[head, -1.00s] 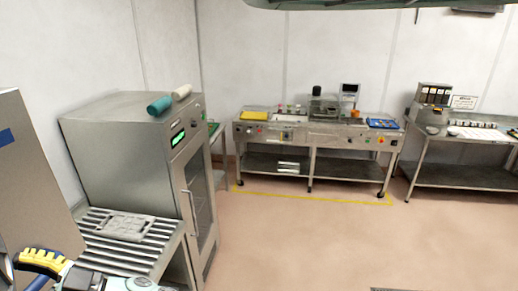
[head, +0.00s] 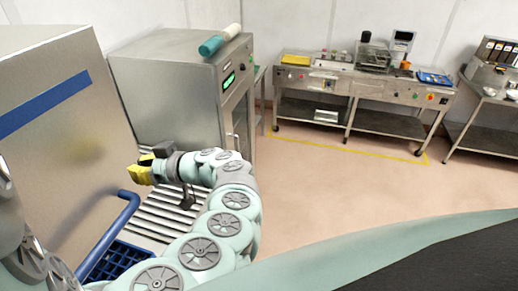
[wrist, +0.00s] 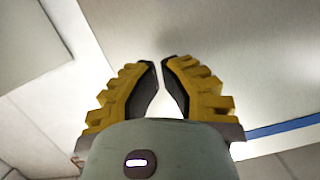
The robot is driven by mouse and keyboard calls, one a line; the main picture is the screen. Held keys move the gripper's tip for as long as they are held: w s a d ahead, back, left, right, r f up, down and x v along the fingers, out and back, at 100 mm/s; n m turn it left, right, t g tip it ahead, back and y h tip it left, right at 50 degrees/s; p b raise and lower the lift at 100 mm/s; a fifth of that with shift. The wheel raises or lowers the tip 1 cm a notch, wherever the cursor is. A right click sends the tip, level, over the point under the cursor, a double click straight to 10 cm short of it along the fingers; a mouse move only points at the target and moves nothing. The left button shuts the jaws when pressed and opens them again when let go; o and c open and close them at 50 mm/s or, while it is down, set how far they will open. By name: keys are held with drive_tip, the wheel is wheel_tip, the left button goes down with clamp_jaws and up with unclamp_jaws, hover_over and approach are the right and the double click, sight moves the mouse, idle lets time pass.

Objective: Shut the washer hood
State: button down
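The washer hood (head: 65,115) is a large metal box with a blue stripe, filling the left of the head view. It appears raised, with a blue tubular handle (head: 118,222) at its lower edge and a blue rack (head: 122,262) below. My gripper (head: 137,173), with yellow fingers, is in front of the hood's flat side, above the handle; contact cannot be told. In the wrist view, my gripper (wrist: 161,66) is empty, with a narrow gap between its fingertips. The hood panel (wrist: 225,50) and its blue stripe (wrist: 285,126) show beyond it. My arm hides part of the area under the hood.
A roller conveyor (head: 150,215) runs beside the washer to a steel cabinet (head: 165,95) with teal and white rolls (head: 220,40) on top. A steel workbench (head: 350,88) and another table (head: 490,95) stand at the back. The floor (head: 350,185) between is clear.

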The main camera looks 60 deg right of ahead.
sight(121, 182)
drive_tip(key=b+x, duration=0.1)
drive_tip(key=x, duration=0.4)
drive_tip(key=shift+w+a+f, duration=0.15)
drive_tip(key=shift+a+f, duration=0.05)
drive_tip(key=shift+f, duration=0.05)
drive_tip(key=f+b, duration=0.2)
drive_tip(key=shift+s+a+f, duration=0.1)
drive_tip(key=shift+s+f, duration=0.1)
drive_tip(key=shift+f, duration=0.2)
drive_tip(key=shift+a+f, duration=0.1)
drive_tip(key=shift+f, duration=0.25)
drive_tip(key=shift+b, duration=0.3)
